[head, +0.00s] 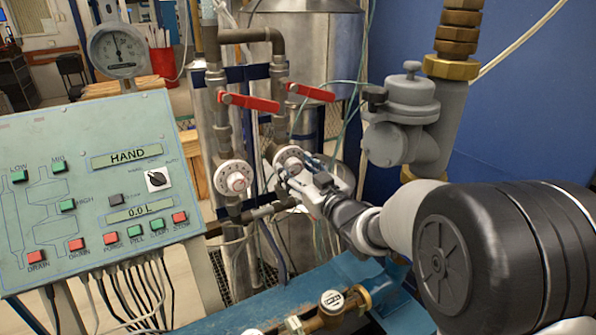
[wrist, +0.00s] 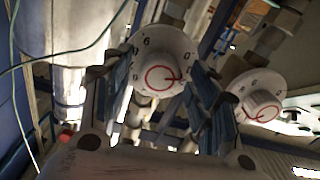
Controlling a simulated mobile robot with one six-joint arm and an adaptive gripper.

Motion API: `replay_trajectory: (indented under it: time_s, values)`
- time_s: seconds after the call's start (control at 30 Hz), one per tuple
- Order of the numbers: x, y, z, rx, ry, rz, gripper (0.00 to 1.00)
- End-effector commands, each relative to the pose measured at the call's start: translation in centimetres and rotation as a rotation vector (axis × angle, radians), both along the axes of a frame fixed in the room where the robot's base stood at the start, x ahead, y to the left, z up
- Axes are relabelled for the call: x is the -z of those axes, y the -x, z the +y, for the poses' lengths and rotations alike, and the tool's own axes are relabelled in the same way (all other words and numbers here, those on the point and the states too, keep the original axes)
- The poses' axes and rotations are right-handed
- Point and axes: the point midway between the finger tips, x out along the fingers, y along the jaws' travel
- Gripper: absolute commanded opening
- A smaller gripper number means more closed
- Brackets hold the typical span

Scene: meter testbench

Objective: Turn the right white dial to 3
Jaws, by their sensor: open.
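The right white dial (head: 288,158) is on the pipes below a red lever, partly hidden by my gripper (head: 298,172) in the head view. In the wrist view this dial (wrist: 163,52) has dark numbers around its rim, and its knob bears a red ring and pointer mark toward the picture's right. My gripper (wrist: 163,90) is open there, with one blue-padded finger on either side of the knob. I cannot tell whether the fingers touch it. The left white dial (head: 233,178) is uncovered, and it also shows in the wrist view (wrist: 257,97).
Two red levers (head: 250,102) sit above the dials. A green control panel (head: 95,190) reading HAND and 0.0 L stands at left, with a round gauge (head: 118,50) above it. A grey valve body (head: 405,125) rises right of the dials. Thin cables hang near my gripper.

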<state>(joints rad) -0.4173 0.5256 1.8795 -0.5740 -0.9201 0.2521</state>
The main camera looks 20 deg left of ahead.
Motion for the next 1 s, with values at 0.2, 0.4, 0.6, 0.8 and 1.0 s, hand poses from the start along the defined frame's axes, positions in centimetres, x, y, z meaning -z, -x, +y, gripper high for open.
replay_trajectory:
  time_s: [0.2,0.4,0.6,0.8,1.0]
  values:
    - [-0.01,0.0,-0.03,0.0,0.0,0.0,0.51]
    - [-0.01,0.0,-0.05,0.0,0.0,0.0,0.38]
    - [-0.02,0.01,-0.06,0.0,0.0,0.0,0.24]
    - [-0.01,0.01,-0.06,0.0,0.0,0.0,0.11]
    - [-0.02,0.01,-0.06,0.0,-0.006,0.008,0.1]
